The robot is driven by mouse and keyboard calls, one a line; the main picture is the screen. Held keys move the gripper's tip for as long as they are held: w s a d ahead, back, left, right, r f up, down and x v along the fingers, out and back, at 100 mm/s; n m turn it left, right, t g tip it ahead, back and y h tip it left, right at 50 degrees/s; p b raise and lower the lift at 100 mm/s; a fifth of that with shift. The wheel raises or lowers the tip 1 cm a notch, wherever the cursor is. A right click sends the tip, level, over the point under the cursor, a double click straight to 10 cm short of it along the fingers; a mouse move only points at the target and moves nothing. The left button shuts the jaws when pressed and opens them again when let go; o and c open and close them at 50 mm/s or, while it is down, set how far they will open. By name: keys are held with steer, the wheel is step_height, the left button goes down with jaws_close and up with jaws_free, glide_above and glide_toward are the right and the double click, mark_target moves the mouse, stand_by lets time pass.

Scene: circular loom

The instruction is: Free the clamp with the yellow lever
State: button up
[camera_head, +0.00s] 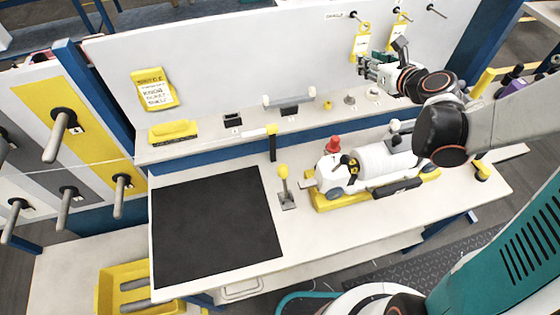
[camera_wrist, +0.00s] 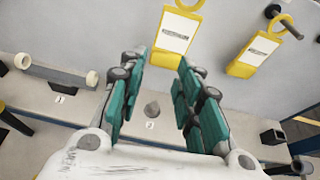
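A yellow-knobbed lever (camera_head: 283,172) stands upright on a small grey base plate on the bench, left of a white machine on a yellow base (camera_head: 322,205). A dark post with a yellow top (camera_head: 272,143) stands behind it by the shelf edge. I cannot tell for sure which of these belongs to the clamp. My gripper (camera_head: 370,68) is high at the back right, near the upright panel and far from both. In the wrist view my gripper (camera_wrist: 163,66) has its teal fingers apart with nothing held between them.
Yellow tags (camera_head: 361,43) hang on the panel near my gripper. The shelf holds a grey cone (camera_head: 349,97), a grey bar on a stand (camera_head: 289,101) and a yellow block (camera_head: 173,132). A black mat (camera_head: 217,228) lies bare at the left.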

steer(key=a+f+n+g, duration=0.1)
steer(key=a+n, duration=0.2)
steer(key=a+f+n+g+y, duration=0.1)
steer(key=a+n, duration=0.2)
steer(key=a, duration=0.1)
steer(key=s+a+f+n+g+y, duration=0.1)
steer(key=a+f+n+g, duration=0.1)
steer(key=a+n, duration=0.1)
steer(key=shift+a+f+n+p, duration=0.1)
steer(key=shift+a+n+p, duration=0.05)
steer(key=shift+n+p, duration=0.2)
jaws_close()
steer(key=s+a+f+n+g+h, duration=0.1)
steer(key=s+a+f+n+g, duration=0.1)
steer(key=n, duration=0.6)
steer(key=s+a+f+n+g+h+p, duration=0.1)
steer(key=s+a+f+n+g+h, duration=0.1)
steer(key=s+a+n, duration=0.4)
steer(key=s+a+f+n+g+h, duration=0.2)
steer(key=s+a+n+g, duration=0.3)
steer(key=n, duration=0.7)
steer(key=shift+a+f+g, duration=0.3)
steer(key=shift+f+g, duration=0.2)
steer(key=shift+f, duration=0.2)
steer(key=shift+s+a+r+n+h, duration=0.1)
steer(key=shift+s+n+h, duration=0.45)
steer(key=shift+n, duration=0.3)
steer(key=shift+w, duration=0.1)
